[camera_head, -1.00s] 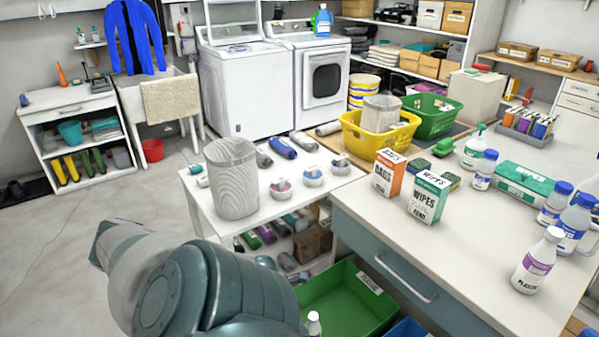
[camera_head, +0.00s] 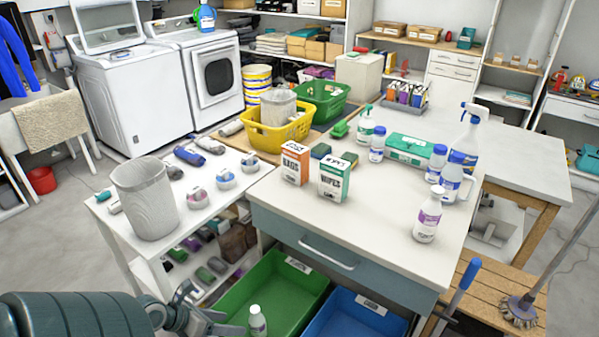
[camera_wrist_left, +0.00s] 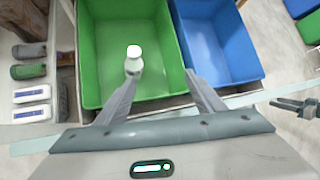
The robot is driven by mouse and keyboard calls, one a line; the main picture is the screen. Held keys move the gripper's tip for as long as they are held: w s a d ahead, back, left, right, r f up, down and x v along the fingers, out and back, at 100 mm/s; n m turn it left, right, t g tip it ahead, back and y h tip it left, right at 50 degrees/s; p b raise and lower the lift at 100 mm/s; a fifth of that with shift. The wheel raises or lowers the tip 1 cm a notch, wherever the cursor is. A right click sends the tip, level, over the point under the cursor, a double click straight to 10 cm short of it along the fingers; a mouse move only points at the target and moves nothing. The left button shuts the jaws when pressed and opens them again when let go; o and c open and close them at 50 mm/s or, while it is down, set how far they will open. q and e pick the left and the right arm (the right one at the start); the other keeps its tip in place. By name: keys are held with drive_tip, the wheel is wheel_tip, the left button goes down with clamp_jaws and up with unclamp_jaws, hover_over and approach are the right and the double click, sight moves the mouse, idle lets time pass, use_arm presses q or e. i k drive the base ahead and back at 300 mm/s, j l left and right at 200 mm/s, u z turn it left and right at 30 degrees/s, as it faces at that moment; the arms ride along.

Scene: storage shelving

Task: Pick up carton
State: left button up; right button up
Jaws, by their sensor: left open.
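Two cartons stand upright side by side on the white worktop: an orange and white "RAGS" carton (camera_head: 295,163) and a green and white "WIPES" carton (camera_head: 333,179). A flat green and white box (camera_head: 408,149) lies farther back. My left gripper (camera_head: 212,318) is low at the lower left in the head view, below the worktop and apart from the cartons. In the left wrist view its two fingers (camera_wrist_left: 160,82) are spread and empty, above the green bin. The cartons are not in the wrist view.
A green bin (camera_head: 228,302) holding a white bottle (camera_head: 257,322) and a blue bin (camera_head: 349,316) sit below the worktop edge (camera_head: 300,226). Spray and detergent bottles (camera_head: 427,215) stand right of the cartons. A yellow basket (camera_head: 262,137) is behind them. A mesh bin (camera_head: 146,200) stands left.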

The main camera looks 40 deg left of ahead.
sight(334, 173)
drive_tip(key=u, duration=0.5)
drive_tip(key=i+u, duration=0.15)
drive_tip(key=u, duration=0.45)
